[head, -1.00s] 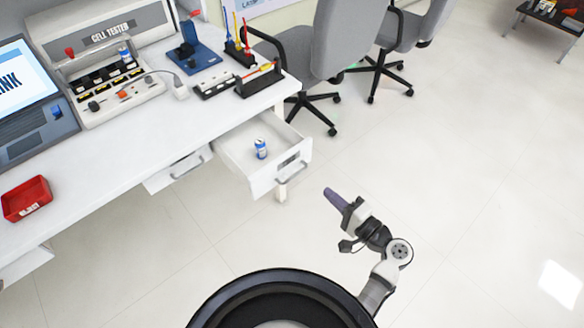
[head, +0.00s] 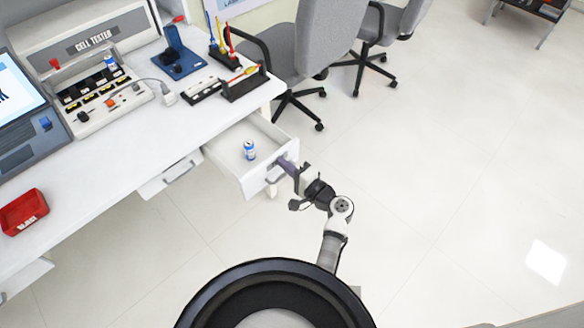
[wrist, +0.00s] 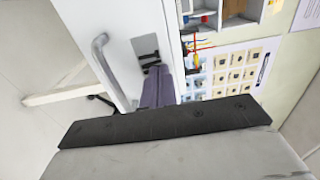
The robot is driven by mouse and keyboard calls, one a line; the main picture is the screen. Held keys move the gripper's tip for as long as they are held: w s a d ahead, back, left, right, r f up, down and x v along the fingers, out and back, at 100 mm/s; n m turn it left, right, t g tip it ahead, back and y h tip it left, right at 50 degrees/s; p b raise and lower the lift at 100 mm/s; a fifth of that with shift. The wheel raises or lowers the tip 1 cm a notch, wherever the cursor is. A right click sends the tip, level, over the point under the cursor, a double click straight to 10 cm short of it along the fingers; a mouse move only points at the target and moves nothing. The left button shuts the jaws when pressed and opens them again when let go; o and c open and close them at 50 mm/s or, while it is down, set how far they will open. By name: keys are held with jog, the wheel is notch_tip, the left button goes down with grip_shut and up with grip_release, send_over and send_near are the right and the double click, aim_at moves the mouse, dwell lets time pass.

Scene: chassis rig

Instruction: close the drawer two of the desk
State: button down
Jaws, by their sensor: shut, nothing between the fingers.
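The white desk (head: 120,150) has an open drawer (head: 222,157), pulled out at its right end, with a blue-and-white can (head: 249,150) standing inside. Another drawer front with a grey handle (head: 179,173) is to its left. My gripper (head: 283,162) is shut and empty, its purple fingers pointing at the open drawer's front panel near the handle area. In the wrist view the shut fingers (wrist: 158,88) reach toward the white drawer front, and a grey handle (wrist: 108,68) shows to their left. I cannot tell whether the fingertips touch the panel.
On the desk are a cell tester (head: 80,75), a laptop (head: 22,115), a red bin (head: 23,211) and tool holders (head: 245,82). Grey office chairs (head: 325,40) stand behind the drawer. The floor (head: 430,180) to the right is clear.

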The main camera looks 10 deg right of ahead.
dwell(0.3)
jog(key=b, duration=0.8)
send_over(242, 141)
jog(key=shift+f, duration=0.1)
jog(key=shift+w+a+b, duration=0.25)
jog(key=shift+w+b, duration=0.05)
jog(key=shift+w+r, duration=0.1)
jog(key=shift+r, duration=0.25)
jog(key=shift+a, duration=0.15)
